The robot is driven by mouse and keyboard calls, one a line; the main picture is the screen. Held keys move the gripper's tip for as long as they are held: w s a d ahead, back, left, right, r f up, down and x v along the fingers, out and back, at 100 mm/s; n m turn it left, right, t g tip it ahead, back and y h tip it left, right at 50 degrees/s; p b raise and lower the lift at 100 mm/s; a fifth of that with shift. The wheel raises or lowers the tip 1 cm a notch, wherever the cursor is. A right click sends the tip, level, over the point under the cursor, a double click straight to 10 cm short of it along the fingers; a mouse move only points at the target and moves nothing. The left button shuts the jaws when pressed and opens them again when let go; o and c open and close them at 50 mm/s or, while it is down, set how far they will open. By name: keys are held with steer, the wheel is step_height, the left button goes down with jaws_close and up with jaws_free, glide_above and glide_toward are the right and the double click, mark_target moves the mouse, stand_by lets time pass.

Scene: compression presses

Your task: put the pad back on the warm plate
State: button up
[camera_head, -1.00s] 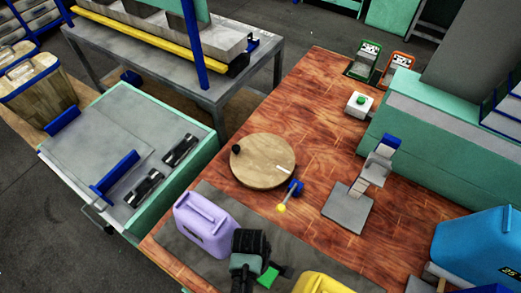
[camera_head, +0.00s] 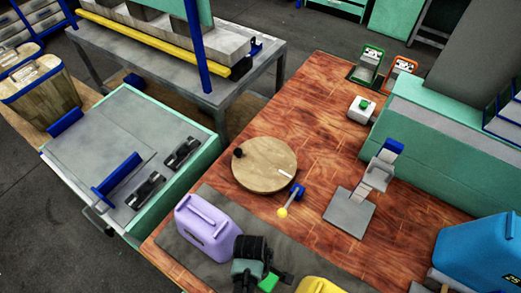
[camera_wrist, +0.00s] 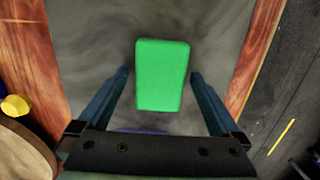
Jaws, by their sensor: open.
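The green pad (camera_head: 267,283) lies on a dark grey mat (camera_head: 190,246) at the near side of the wooden table. In the wrist view the pad (camera_wrist: 162,75) is upright in the picture, with its far part ahead of the fingertips. My gripper (camera_wrist: 160,78) is open, one finger on each side of the pad, with a gap on both sides. In the head view my gripper (camera_head: 279,278) is above the mat and partly hides the pad. I cannot tell which surface is the warm plate; a grey plate (camera_head: 348,214) forms the base of a small press with a blue-topped arm.
A purple jug (camera_head: 206,229) stands left of my gripper and a yellow container (camera_head: 318,286) right of it. A round wooden board (camera_head: 262,166) and a yellow-tipped lever (camera_head: 283,212) are beyond. A blue container (camera_head: 482,252) stands at the right.

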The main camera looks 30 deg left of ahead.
step_height(320, 180, up, 12)
steer(key=a, duration=0.1)
steer(key=shift+a, duration=0.2)
steer(key=shift+r, duration=0.1)
steer(key=w+a+r+m+t+y, duration=0.2)
steer(key=w+r+m+t, duration=0.3)
steer(key=w+r, duration=0.8)
steer(key=w+d+r+m+t, duration=0.1)
steer(key=w+r+t, duration=0.25)
steer(key=r, duration=0.35)
steer(key=w+d+r+m+t+y, duration=0.15)
steer(key=w+r, duration=0.25)
steer(key=r, duration=0.4)
steer(key=w+d+r+m+t, duration=0.1)
steer(key=w+r+m+t, duration=0.1)
steer(key=w+r+t, duration=0.35)
steer(key=s+d+r+m+t, duration=0.2)
steer(key=s+d+r+t, duration=0.1)
steer(key=r, duration=1)
steer(key=s+d+r+m+t, duration=0.2)
steer(key=d+r+m+t, duration=0.1)
steer(key=r, duration=0.9)
steer(key=s+d+r+m+t+h, duration=0.2)
steer(key=s+r+t, duration=0.4)
steer(key=s+r, duration=0.4)
step_height(320, 180, up, 3)
steer(key=shift+d+r+m+h, duration=0.2)
steer(key=shift+d+m+h, duration=0.15)
steer(key=shift+d+m, duration=0.35)
